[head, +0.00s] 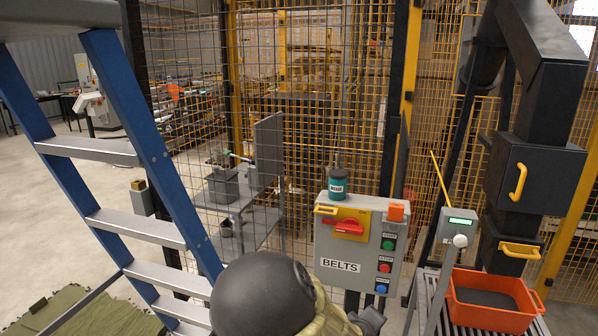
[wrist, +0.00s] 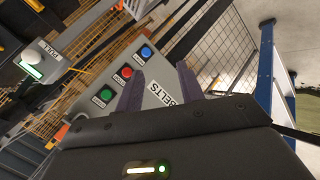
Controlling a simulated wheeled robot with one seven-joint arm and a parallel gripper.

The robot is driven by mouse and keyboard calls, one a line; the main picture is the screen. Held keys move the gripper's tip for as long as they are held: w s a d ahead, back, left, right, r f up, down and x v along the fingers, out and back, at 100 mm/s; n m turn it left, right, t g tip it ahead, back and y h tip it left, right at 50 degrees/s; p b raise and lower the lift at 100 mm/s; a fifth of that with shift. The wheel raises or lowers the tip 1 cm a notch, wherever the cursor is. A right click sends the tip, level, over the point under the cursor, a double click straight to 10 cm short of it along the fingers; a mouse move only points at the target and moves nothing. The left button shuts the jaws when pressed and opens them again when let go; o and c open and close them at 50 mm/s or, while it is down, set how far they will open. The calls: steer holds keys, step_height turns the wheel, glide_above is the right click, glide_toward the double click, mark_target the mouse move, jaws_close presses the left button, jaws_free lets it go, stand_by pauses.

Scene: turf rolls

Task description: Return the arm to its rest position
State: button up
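My arm (head: 265,295) shows at the bottom middle of the head view, its dark rounded link in front of the lower left of the BELTS control box (head: 345,250). In the wrist view my gripper (wrist: 160,68) has its two dark fingers apart with nothing held between them. Beyond the fingers is the grey face of the BELTS box (wrist: 152,98), with blue, red and green buttons. I cannot tell the exact gap between the fingertips and the box. The fingers are mostly hidden in the head view.
A blue ladder (head: 135,120) stands at the left. A yellow mesh fence (head: 330,110) runs behind the box. A teal-and-black container (head: 338,184) stands on the box. At the right are an orange bin (head: 490,318), a small grey button box (head: 455,236) and a black machine (head: 530,170).

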steer(key=s+a+r+m+g+y+p, duration=0.1)
steer(key=s+r+m+g+y, duration=0.1)
steer(key=s, duration=0.7)
steer(key=s+r+m+g+y+p, duration=0.1)
steer(key=s+r+m+g+y, duration=0.2)
steer(key=s, duration=0.6)
steer(key=shift+a+r+m+g+p, duration=0.35)
steer(key=shift+r+m+g, duration=0.4)
steer(key=shift+m, duration=0.45)
